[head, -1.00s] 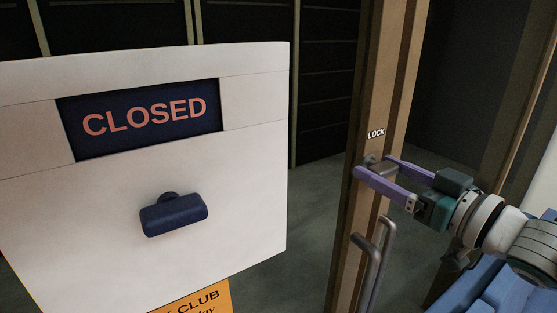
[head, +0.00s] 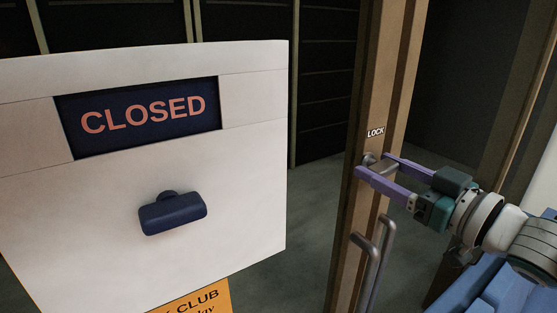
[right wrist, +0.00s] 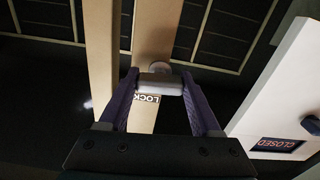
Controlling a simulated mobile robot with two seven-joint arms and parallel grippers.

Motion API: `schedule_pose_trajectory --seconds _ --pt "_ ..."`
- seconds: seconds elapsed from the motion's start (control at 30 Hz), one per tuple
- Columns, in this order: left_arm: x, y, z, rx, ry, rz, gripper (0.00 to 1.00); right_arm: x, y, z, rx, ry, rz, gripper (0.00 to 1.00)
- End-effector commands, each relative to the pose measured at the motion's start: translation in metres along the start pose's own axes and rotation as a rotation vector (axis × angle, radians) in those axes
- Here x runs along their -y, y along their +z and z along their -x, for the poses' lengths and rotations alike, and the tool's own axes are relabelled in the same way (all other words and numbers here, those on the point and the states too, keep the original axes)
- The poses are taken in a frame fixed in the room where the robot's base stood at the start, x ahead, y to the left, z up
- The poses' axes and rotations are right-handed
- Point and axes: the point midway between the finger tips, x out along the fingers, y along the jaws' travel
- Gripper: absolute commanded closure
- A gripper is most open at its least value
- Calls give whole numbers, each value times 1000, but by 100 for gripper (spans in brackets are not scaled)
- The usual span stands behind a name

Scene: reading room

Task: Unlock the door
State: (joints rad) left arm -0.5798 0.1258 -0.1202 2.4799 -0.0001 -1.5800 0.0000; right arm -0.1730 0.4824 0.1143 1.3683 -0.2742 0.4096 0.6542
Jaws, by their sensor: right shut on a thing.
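The door's wooden frame post (head: 399,75) stands right of centre in the head view, with a small LOCK label (head: 376,132) on it. Below the label is a grey metal lock knob (head: 383,165). My right gripper (head: 372,164) is shut on this knob, its purple fingers on either side. In the right wrist view the knob (right wrist: 159,84) sits between the fingertips, with the LOCK label upside down beside it. A long metal pull handle (head: 373,262) is lower on the post. My left gripper is not in view.
A white panel (head: 240,180) with a CLOSED sign (head: 145,115) and a dark blue handle (head: 174,213) fills the left. An orange poster (head: 201,300) shows below it. Dark floor lies between panel and post.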

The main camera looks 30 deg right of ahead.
Motion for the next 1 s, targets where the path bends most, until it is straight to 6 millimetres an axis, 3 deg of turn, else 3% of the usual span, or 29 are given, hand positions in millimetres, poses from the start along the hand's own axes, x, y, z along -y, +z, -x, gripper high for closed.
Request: schedule_pose_trajectory --seconds 1.0 --pt "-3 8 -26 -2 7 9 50 1 1 0 -4 -1 928 91"
